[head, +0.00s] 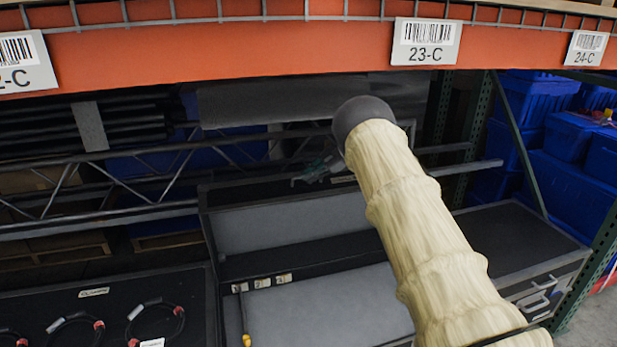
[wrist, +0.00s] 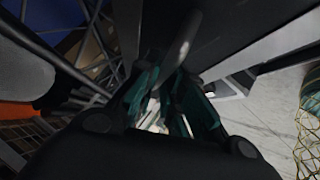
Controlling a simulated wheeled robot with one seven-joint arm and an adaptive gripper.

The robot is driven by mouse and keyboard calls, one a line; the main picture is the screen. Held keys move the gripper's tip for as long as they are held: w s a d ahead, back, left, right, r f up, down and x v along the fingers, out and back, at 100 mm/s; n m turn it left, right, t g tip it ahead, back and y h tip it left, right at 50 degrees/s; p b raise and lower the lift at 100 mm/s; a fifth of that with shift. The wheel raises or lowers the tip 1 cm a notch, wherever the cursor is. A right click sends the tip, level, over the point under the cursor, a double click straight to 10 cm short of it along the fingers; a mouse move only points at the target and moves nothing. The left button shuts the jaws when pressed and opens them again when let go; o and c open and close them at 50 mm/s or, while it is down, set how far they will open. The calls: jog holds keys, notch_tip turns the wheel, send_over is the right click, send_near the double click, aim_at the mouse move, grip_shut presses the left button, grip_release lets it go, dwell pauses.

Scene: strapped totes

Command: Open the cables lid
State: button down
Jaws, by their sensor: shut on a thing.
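A dark, grey-lined case stands open in the middle of the head view. Its grey inner panel (head: 285,229), which looks like a raised lid, rises behind a dark strip with several small tags. I cannot read whether it is the cables lid. My gripper (head: 318,171) is at the panel's far upper edge, partly hidden by my arm. In the wrist view, the teal fingers of my gripper (wrist: 172,105) are closed around a grey, handle-like part (wrist: 183,40). The exact contact is dark and blurred.
A black tray (head: 60,300) with several cable coils lies at left. A dark-topped case (head: 525,240) with latches stands at right. An orange shelf beam (head: 250,50) crosses overhead; a metal truss (head: 130,185) and blue bins (head: 570,185) stand behind.

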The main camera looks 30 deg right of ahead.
jog(key=shift+d+f, duration=0.1)
jog(key=c, duration=1.5)
grip_release()
jog(key=v, duration=1.2)
jog(key=shift+w, duration=0.1)
jog(key=shift+d+f, duration=0.1)
jog(key=shift+d, duration=0.05)
